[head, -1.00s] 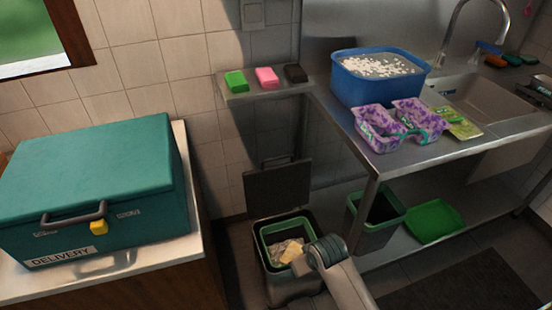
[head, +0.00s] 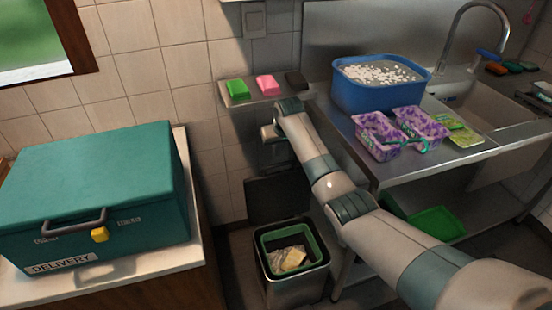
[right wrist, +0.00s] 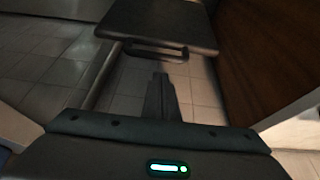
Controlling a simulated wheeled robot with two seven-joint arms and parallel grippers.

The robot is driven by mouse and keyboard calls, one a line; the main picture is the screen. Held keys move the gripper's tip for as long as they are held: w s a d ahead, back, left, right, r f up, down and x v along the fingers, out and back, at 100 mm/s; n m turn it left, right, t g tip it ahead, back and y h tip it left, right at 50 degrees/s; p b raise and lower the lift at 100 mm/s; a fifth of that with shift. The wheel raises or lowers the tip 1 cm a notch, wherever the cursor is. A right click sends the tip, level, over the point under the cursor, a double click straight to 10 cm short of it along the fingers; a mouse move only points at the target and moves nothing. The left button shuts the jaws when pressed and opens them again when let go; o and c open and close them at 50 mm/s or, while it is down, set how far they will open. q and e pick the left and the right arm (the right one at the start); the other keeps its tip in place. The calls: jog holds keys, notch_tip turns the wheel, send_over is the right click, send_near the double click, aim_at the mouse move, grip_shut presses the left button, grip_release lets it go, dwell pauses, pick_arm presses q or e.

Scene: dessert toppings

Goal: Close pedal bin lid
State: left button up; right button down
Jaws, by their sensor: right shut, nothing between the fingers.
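The pedal bin (head: 292,284) stands on the floor with its lid open. It has a green inner rim, and pale, crumpled waste lies inside. The dark square lid (head: 272,201) stands upright at the bin's back. In the right wrist view the lid (right wrist: 160,22) is at the top, with its bar handle (right wrist: 157,50) along its near edge. My right gripper (head: 275,160) is above the lid near its top edge. Its fingers (right wrist: 160,80) are shut and empty, just short of the handle in the picture; I cannot tell whether they touch. My left gripper is out of view.
A small shelf (head: 262,98) with colored sponges is on the wall above my right gripper. The steel counter (head: 372,180) with a blue tub (head: 372,95) stands right of my arm. A teal delivery box (head: 95,195) sits on the left worktop.

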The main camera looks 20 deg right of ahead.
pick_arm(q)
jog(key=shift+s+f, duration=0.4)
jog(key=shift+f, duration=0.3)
pick_arm(e)
jog(key=w+r, duration=0.2)
jog(key=r, duration=0.1)
jog(key=shift+w+d+r, duration=0.2)
jog(key=shift+f, duration=0.15)
